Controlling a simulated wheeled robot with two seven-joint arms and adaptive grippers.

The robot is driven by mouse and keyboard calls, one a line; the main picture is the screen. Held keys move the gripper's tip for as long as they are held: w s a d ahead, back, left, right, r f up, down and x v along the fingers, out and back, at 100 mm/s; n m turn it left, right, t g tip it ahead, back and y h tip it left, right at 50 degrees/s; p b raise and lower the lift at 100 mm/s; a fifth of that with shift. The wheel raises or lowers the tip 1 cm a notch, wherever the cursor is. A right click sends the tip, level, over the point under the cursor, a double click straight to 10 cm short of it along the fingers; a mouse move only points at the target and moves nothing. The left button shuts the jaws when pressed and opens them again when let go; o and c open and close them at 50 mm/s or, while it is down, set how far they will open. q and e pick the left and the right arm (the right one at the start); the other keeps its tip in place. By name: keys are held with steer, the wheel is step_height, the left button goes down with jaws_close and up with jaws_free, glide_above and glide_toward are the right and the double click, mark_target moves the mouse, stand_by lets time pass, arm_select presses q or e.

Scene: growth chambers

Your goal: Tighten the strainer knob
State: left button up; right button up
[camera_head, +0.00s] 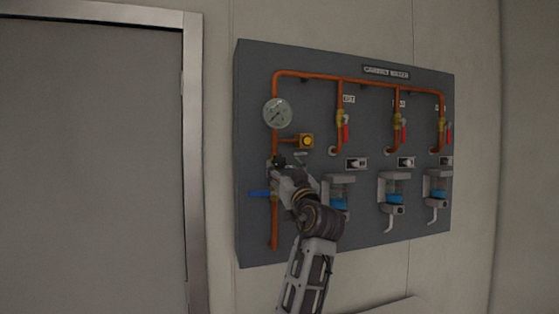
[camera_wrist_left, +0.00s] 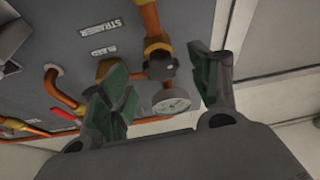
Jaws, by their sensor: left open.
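The strainer knob (camera_wrist_left: 161,66) is a dark round knob on the brass and copper strainer fitting (camera_wrist_left: 156,46), by the STRAINER label (camera_wrist_left: 101,28), in the left wrist view. My left gripper (camera_wrist_left: 163,72) is open. Its green-padded fingers stand on either side of the knob in that picture, with visible gaps; I cannot tell how far short in depth they are. In the head view the gripper (camera_head: 282,168) is at the left vertical pipe, below the gauge, and covers most of the strainer. My right gripper is not in view.
The grey panel (camera_head: 335,235) carries a pressure gauge (camera_head: 277,113), copper pipes (camera_head: 310,75), a yellow device (camera_head: 306,141) and red-handled valves. A blue valve handle (camera_head: 260,193) lies just below left of the gripper. A metal-framed door (camera_head: 95,160) is at left.

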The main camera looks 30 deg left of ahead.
mark_target(280, 164)
arm_select(q)
steer(key=shift+p+x, duration=0.75)
steer(key=shift+x, duration=1.4)
steer(key=c, duration=1)
